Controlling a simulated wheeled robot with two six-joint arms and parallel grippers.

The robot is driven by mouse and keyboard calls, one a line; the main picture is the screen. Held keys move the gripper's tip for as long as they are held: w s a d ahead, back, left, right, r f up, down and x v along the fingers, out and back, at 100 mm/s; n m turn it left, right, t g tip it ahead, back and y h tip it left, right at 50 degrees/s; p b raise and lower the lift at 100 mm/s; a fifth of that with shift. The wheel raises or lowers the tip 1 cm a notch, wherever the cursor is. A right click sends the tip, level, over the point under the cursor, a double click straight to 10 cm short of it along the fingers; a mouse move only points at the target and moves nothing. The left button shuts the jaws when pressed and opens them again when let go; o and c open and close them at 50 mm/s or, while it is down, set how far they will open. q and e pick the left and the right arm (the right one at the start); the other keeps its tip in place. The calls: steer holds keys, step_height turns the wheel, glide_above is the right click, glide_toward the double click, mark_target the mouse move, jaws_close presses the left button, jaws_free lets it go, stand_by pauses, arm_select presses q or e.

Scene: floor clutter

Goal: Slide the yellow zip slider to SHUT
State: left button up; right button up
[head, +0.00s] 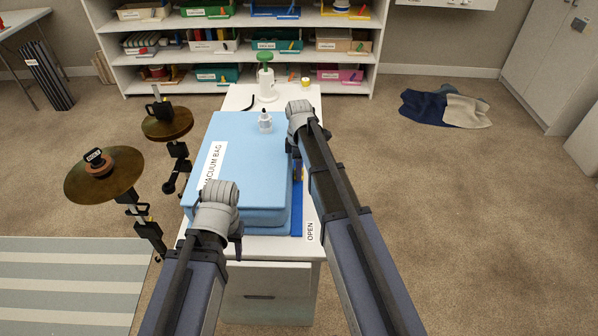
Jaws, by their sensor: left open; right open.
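A light blue vacuum bag (250,150) lies on a white table, with a white label reading VACUUM BAG. A darker blue strip (297,222) runs along its right side, with an OPEN label (310,231) at the near end. My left gripper (237,243) is open near the bag's front edge. The strip's far end is hidden.
A small white bottle (265,122) stands on the bag. A white bottle with a green top (266,82) and a yellow cup (305,82) stand at the table's far end. Cymbals (105,185) stand left. Shelves (230,52) stand behind. The floor to the right is mostly clear.

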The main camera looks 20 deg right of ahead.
jaws_close()
stand_by(1.4)
